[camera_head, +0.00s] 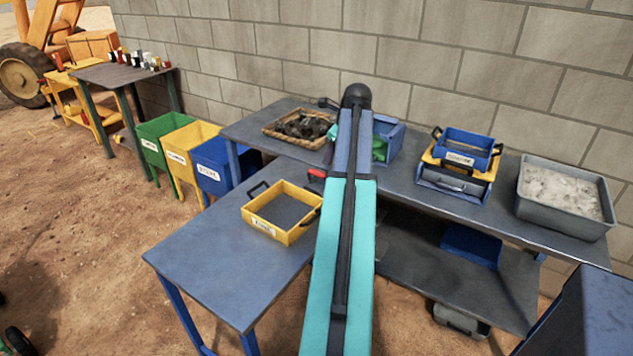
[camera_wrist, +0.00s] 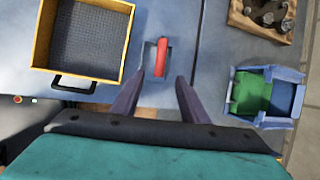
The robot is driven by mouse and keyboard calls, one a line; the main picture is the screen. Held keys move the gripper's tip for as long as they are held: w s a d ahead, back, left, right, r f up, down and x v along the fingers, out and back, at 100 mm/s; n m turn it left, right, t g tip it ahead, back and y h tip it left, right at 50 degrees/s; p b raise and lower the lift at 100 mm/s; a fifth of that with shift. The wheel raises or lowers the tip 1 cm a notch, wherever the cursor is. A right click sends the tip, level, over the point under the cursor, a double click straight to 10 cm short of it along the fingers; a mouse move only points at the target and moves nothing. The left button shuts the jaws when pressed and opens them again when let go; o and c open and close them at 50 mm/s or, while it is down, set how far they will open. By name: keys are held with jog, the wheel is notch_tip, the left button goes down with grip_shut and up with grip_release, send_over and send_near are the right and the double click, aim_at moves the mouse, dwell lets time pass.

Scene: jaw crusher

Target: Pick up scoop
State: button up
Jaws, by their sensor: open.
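A red handle (camera_wrist: 161,57), which looks like that of the scoop, shows on the blue-grey tabletop in the wrist view. A small red part (camera_head: 316,174) also shows at the left edge of my arm in the head view. I cannot make out the scoop's body clearly. My gripper (camera_wrist: 160,79) is open and empty, its two fingers on either side of the line of the handle, with the tips near its lower end. I cannot tell whether they touch it. In the head view my arm hides the gripper.
A yellow-framed sieve (camera_head: 281,214) stands left of the handle; it also shows in the wrist view (camera_wrist: 38,42). A blue box (camera_wrist: 283,97) with a green thing (camera_wrist: 250,92) stands at right. A wooden tray of rocks (camera_head: 300,128) stands behind. The near-left tabletop is clear.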

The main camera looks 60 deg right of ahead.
aim_at(324, 174)
jog(key=shift+d+f, duration=0.1)
jog(key=shift+f, duration=0.05)
jog(key=shift+p+x, duration=0.6)
jog(key=shift+x, duration=3.5)
jog(key=shift+s, duration=0.1)
jog(key=shift+f, duration=0.2)
jog(key=shift+p+x, duration=0.8)
jog(key=shift+x, duration=1.65)
grip_shut()
